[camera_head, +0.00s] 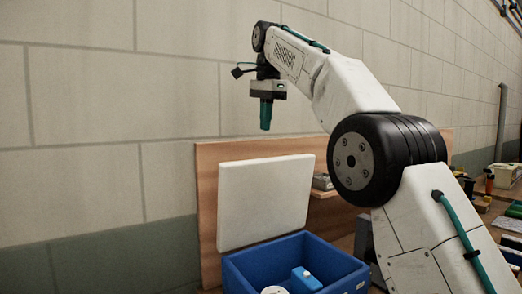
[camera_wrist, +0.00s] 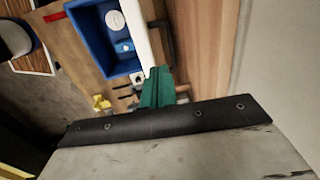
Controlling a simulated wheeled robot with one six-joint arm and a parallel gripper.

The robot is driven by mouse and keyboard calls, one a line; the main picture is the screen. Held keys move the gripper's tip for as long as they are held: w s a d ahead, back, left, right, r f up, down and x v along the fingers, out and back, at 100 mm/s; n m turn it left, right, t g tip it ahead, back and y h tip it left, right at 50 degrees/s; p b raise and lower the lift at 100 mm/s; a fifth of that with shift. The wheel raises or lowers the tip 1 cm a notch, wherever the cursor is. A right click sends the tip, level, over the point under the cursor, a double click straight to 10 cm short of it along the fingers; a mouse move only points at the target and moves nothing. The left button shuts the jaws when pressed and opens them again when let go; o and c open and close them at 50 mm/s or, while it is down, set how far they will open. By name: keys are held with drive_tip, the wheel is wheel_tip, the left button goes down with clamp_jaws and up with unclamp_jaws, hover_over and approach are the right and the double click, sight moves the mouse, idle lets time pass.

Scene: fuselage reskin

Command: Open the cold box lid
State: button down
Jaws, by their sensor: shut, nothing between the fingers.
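The cold box (camera_head: 243,274) is a blue open-topped box on the wooden bench. Its white lid (camera_head: 263,201) stands up, tilted back at the rear side, so the inside shows. In the wrist view the blue box (camera_wrist: 85,40) is at the top, with the lid (camera_wrist: 141,28) seen nearly edge-on at its right. My gripper (camera_head: 265,122), with green fingers, is above the lid in the head view, pointing down and apart from it. The fingers (camera_wrist: 156,82) also show in the wrist view, shut and empty.
A brown wooden panel (camera_head: 208,190) stands behind the lid, before a block wall (camera_head: 95,90). Tools and small parts clutter the bench at right. The air around my gripper is clear.

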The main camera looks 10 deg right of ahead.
drive_tip(key=shift+s+a+f+t, duration=0.2)
drive_tip(key=shift+a+f+t, duration=0.15)
drive_tip(key=shift+f, duration=0.2)
wheel_tip(320, 180, down, 9)
drive_tip(key=w, duration=0.1)
drive_tip(key=shift+w+a, duration=0.25)
drive_tip(key=shift+r, duration=0.1)
